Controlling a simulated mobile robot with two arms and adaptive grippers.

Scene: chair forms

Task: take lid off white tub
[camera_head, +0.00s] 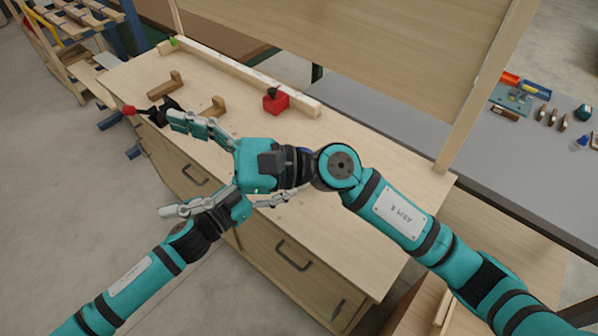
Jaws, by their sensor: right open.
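I see no white tub and no lid in the head view; part of the bench top is hidden behind my arms. My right gripper (168,164) is over the near left part of the wooden bench (335,222), its fingers spread to the left with nothing between them that I can make out. Its upper finger overlaps a black tool with a red knob (129,110) in the picture; I cannot tell whether they touch. My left gripper (236,206) is just below the right one in the picture, partly hidden behind it, so its jaws are unclear.
A red block-like object (275,101) and small wooden pieces (166,85) lie on the bench, beside a long wooden rail (240,72) at the back. A grey table (465,185) with several small tools stands at right. The two arms are close together.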

